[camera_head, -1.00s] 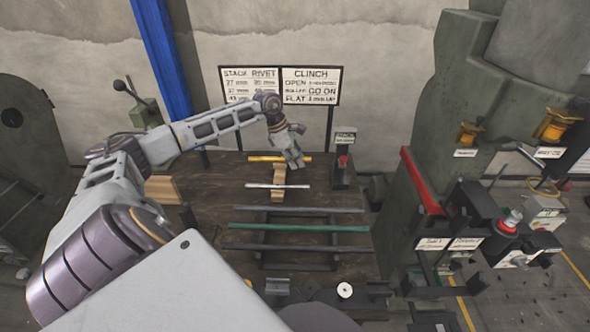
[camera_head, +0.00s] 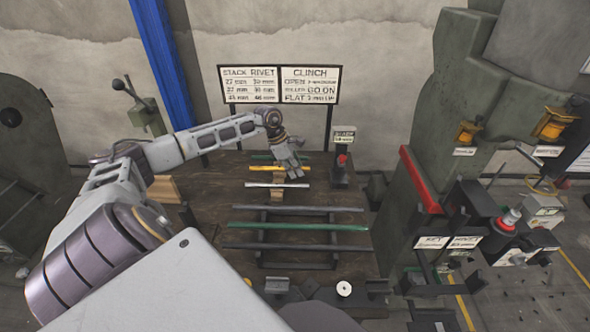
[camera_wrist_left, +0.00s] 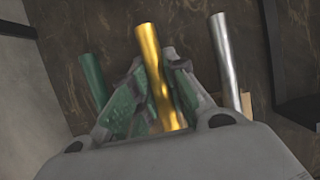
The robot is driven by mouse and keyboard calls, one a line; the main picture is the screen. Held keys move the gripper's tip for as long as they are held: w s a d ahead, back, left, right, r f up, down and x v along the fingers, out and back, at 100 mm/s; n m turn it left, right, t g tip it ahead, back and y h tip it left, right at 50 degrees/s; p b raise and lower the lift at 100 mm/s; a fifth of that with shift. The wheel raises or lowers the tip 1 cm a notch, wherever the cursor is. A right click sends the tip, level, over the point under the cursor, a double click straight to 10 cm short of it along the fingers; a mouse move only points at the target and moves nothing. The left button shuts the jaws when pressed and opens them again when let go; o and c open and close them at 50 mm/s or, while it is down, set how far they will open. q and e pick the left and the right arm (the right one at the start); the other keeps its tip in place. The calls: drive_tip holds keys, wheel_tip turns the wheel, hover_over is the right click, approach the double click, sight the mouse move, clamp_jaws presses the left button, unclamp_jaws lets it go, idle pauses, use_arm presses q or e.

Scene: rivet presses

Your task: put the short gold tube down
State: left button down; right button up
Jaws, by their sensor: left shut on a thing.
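The short gold tube (camera_head: 262,167) lies crosswise between a short green tube (camera_head: 262,157) behind it and a short silver tube (camera_head: 262,185) in front. My left gripper (camera_head: 292,171) is above the dark table and shut on the gold tube. In the left wrist view the gold tube (camera_wrist_left: 158,75) runs between the two fingers (camera_wrist_left: 155,100), with the green tube (camera_wrist_left: 93,80) to the left and the silver tube (camera_wrist_left: 226,60) to the right. A wooden rack (camera_head: 277,196) shows under the silver tube. I cannot tell whether the gold tube touches the rack. My right gripper is out of view.
Long grey and green bars (camera_head: 320,227) lie on a dark stand on the table in front. A small post with a red part (camera_head: 341,160) stands right of the gripper. A large press (camera_head: 440,130) stands at the right. Sign boards (camera_head: 280,85) stand behind.

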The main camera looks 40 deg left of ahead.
sight(281, 176)
use_arm(q)
drive_tip(key=c, duration=1.4)
unclamp_jaws()
drive_tip(key=shift+f, duration=0.2)
drive_tip(key=shift+s+a+r, duration=0.1)
drive_tip(key=shift+a+r, duration=0.1)
drive_tip(key=shift+r, duration=0.25)
drive_tip(key=shift+d+b+v, duration=0.15)
drive_tip(key=shift+b+v, duration=0.05)
drive_tip(key=shift+v, duration=3)
drive_tip(key=shift+d+b+v, duration=0.1)
drive_tip(key=shift+b+v, duration=0.05)
drive_tip(key=shift+v, duration=3.05)
drive_tip(key=shift+r, duration=0.1)
